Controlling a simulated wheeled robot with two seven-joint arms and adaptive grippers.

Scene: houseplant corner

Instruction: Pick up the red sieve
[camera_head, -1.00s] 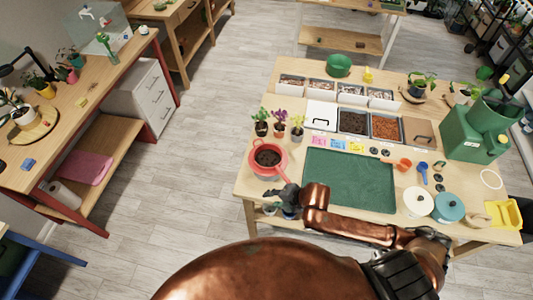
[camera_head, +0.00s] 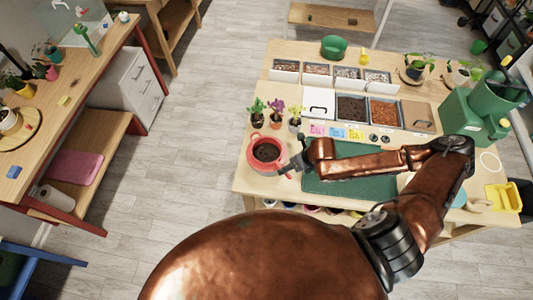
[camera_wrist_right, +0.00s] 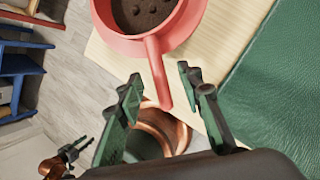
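The red sieve (camera_head: 252,160) sits near the left front corner of the wooden table, with dark brown soil-like material showing inside its round rim. In the right wrist view, its straight red handle (camera_wrist_right: 157,72) points towards my right gripper (camera_wrist_right: 160,88). The handle's end lies between the two spread fingers, with gaps on both sides. In the head view my right gripper (camera_head: 293,166) is just right of the sieve, at its handle. A small, distant copper-and-dark gripper, apparently my left (camera_wrist_right: 74,150), shows at the lower left of the wrist view; its finger state is unclear.
Several small potted plants (camera_head: 275,117) stand just behind the sieve. A green mat (camera_head: 340,185) lies to its right, partly under my arm. Trays (camera_head: 351,107) of soil and pebbles stand farther back. The table's left edge is close to the sieve, with open floor beyond.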

